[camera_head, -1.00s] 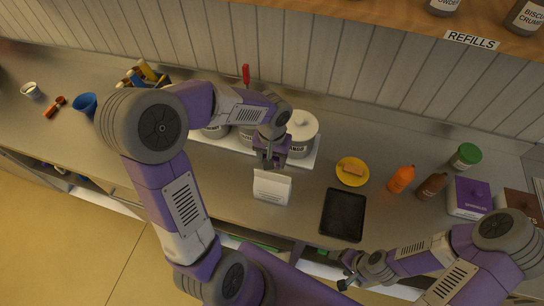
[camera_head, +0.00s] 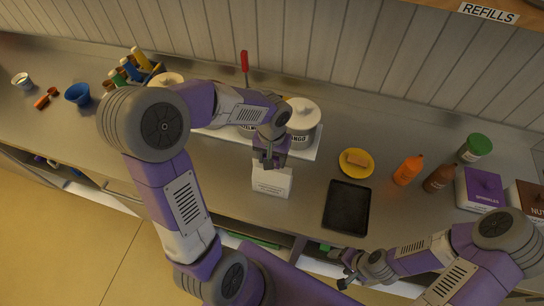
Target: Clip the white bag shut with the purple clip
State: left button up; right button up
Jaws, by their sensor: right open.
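The white bag (camera_head: 272,182) stands upright on the steel counter near its front edge, in the middle of the head view. My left gripper (camera_head: 269,163) is directly above it, pointing down, with its fingers overlapping the bag's top edge. I cannot tell whether the fingers touch the bag or hold anything between them. The purple clip cannot be made out; the purple near the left gripper is my own arm. My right gripper (camera_head: 346,283) is open, low in front of the counter's front edge, well away from the bag.
Lidded wells (camera_head: 302,122) stand behind the bag. To its right are a black tray (camera_head: 347,208), a yellow plate (camera_head: 357,163), an orange bottle (camera_head: 407,170), a brown bottle (camera_head: 439,178) and a purple box (camera_head: 480,188). A blue cup (camera_head: 78,94) is far left.

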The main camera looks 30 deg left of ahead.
pick_arm(q)
jog(key=shift+s+f, duration=0.1)
jog(key=shift+f, duration=0.05)
jog(key=o, duration=1.1)
jog(key=shift+d, duration=0.1)
jog(key=shift+r, duration=3.95)
jog(key=shift+d, duration=0.1)
